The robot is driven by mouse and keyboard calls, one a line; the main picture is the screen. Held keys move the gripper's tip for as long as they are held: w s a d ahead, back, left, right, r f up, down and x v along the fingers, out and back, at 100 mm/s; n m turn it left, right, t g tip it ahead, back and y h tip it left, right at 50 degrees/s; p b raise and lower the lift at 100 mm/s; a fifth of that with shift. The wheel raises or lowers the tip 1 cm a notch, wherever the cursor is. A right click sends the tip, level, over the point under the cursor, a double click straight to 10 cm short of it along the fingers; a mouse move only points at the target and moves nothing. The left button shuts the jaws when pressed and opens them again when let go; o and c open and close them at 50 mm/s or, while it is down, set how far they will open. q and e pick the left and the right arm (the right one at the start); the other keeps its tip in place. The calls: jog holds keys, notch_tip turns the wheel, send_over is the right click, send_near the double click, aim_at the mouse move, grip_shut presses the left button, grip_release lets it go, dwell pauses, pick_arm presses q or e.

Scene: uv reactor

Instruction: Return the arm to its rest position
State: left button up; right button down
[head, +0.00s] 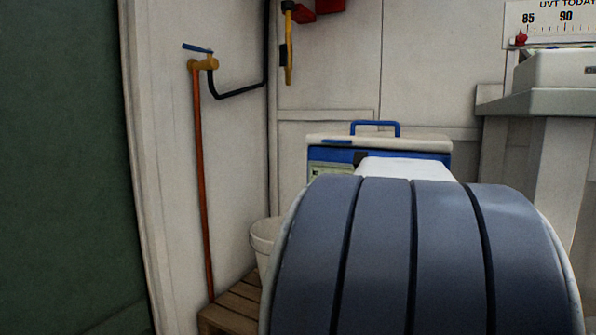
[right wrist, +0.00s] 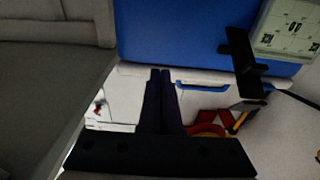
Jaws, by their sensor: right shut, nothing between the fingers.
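My right gripper (right wrist: 161,72) shows in the right wrist view with its two dark fingers together and nothing between them. The fingertips overlap the edge between the blue body and the white top of a box (right wrist: 170,35); I cannot tell whether they touch it. In the head view the same kind of blue and white box (head: 432,147) with a blue handle (head: 376,124) stands against the back wall. Its lower part is hidden. Neither gripper shows in the head view.
A white bucket (head: 263,236) and a wooden pallet (head: 231,305) are at the lower middle left. An orange pipe with a brass tap (head: 208,63) runs down the wall. A grey counter (head: 545,102) is at the right. The lower right of the head view is blocked close up.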

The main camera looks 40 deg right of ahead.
jog(key=shift+a, duration=0.15)
jog(key=w+a+f+n+t+y, duration=0.4)
jog(key=w+a+f+n+y, duration=0.5)
jog(key=w+a+f, duration=1.1)
jog(key=s+a+f+n+g+y, duration=0.25)
jog(key=a+f+y, duration=0.45)
jog(key=a+f, duration=0.55)
jog(key=s+a+f+n+g+y, duration=0.25)
jog(key=s+a+f+g, duration=0.25)
jog(key=s+a+f, duration=0.45)
jog(key=s+a+r+n+g+p, duration=0.1)
jog(key=s+a+r+n+p, duration=0.3)
jog(key=r+p, duration=0.65)
jog(key=s+a+r+n+g+p, duration=0.1)
jog(key=s+a+r+p, duration=0.45)
jog(key=r, duration=0.75)
jog(key=s+a+r+n+p, duration=0.3)
jog(key=a+r+p, duration=0.3)
jog(key=r+p, duration=0.5)
notch_tip(320, 180, up, 35)
jog(key=p, duration=3.5)
